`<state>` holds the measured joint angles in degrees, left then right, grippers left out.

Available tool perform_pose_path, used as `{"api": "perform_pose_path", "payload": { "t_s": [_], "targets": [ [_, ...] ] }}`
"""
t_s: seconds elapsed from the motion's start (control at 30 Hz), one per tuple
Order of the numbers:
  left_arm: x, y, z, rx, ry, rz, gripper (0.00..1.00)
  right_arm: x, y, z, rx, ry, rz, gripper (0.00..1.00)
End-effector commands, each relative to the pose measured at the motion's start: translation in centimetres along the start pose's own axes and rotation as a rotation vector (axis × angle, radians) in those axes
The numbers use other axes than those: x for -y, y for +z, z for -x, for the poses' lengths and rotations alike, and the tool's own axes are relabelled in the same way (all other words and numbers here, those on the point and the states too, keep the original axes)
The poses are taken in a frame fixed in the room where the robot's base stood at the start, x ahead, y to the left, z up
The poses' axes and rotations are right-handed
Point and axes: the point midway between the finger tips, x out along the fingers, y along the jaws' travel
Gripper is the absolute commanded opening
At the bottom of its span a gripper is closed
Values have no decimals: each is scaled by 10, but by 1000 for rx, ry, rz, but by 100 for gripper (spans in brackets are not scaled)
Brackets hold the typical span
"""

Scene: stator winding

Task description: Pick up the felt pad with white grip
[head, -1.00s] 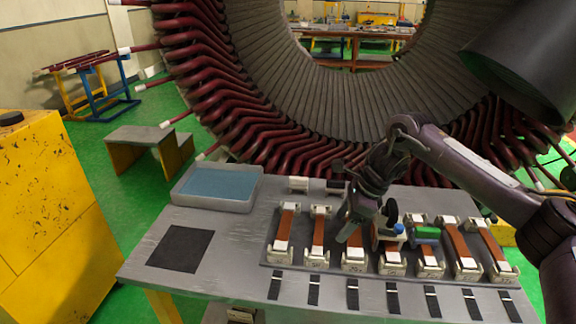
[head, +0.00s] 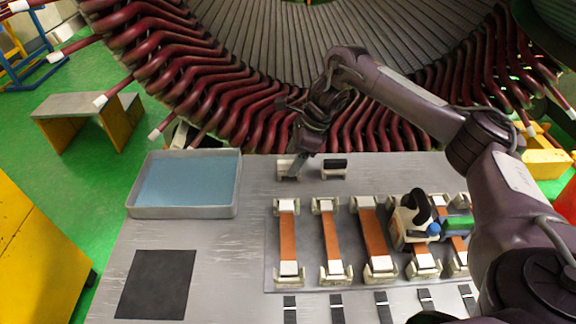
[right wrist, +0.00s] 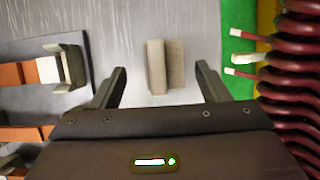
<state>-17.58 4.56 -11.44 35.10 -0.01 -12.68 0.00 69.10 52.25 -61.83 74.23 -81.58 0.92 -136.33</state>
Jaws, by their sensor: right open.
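The felt pad with white grip (head: 287,166) sits at the back of the grey table in the head view, partly hidden by my right gripper. In the right wrist view it is a small pale beige block (right wrist: 157,66) with a raised strip. My right gripper (right wrist: 161,72) is open, with one finger on each side of the pad and visible gaps to both. In the head view the right gripper (head: 300,160) comes down over the pad from behind. My left gripper is not in view.
A similar block with a black grip (head: 334,167) stands just right of the pad. A rack of copper-coloured bars in white holders (head: 288,238) lies in front. A grey tray (head: 183,212) with a blue inside is left. The large stator (head: 215,100) rises close behind.

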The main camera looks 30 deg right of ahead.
Motion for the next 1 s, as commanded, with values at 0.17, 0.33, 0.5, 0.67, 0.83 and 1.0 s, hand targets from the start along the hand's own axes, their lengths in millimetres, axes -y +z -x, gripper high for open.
{"api": "perform_pose_path", "payload": {
  "t_s": [0.17,0.33,0.5,0.67,0.83,1.0],
  "targets": [
    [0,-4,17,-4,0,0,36,2,2,-25,-3,4,-1,69],
    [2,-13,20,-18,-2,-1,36,2,1,-42,-1,0,1,69],
    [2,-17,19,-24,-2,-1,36,2,1,-44,-1,-1,1,69],
    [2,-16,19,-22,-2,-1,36,2,1,-44,-1,-1,1,56],
    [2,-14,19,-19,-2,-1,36,2,1,-44,-1,-1,1,34],
    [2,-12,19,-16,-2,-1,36,2,1,-43,0,-1,1,20]
  ]
}}
